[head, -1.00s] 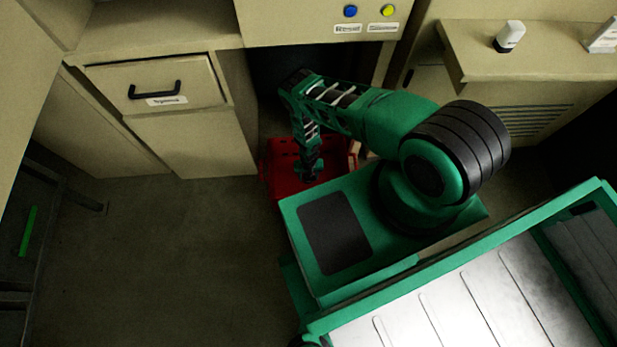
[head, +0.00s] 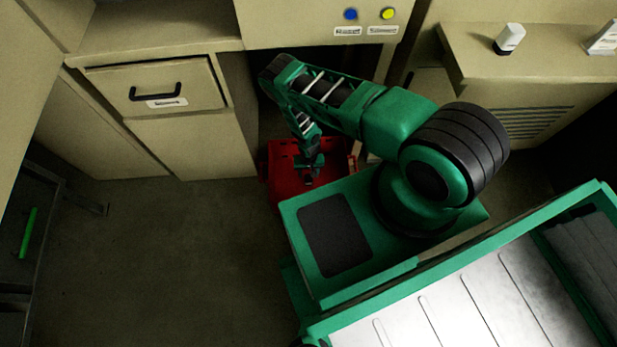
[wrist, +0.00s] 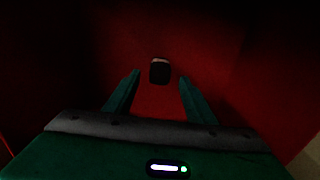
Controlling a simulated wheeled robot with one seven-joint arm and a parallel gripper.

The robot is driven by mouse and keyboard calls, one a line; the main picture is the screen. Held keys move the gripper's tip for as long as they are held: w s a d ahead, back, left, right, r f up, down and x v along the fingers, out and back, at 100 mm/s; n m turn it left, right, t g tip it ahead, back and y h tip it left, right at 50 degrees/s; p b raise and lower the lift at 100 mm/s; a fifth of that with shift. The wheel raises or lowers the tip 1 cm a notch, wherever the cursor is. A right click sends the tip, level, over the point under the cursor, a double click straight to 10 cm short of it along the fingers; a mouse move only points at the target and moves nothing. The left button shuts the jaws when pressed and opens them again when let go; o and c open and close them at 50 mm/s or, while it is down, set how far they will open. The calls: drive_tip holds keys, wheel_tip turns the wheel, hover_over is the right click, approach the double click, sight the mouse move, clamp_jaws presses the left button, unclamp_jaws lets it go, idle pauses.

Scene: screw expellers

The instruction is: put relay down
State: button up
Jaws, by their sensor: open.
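The relay (wrist: 160,71) is a small dark block with a pale grey edge. In the wrist view it is against the red inside of the crate, just past and between my fingertips, with dark gaps on both sides. My gripper (wrist: 159,86) is open, its two green fingers apart and not touching the relay. In the head view my gripper (head: 308,167) points down inside the red crate (head: 345,165). The relay cannot be made out clearly there. The wrist view is too dark to tell whether the relay rests on the crate's floor.
The crate stands in a dark recess under a panel with a blue button (head: 350,14) and a yellow button (head: 388,13). A drawer cabinet (head: 170,85) is left of it.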

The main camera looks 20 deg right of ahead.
drive_tip(key=shift+r, duration=1.25)
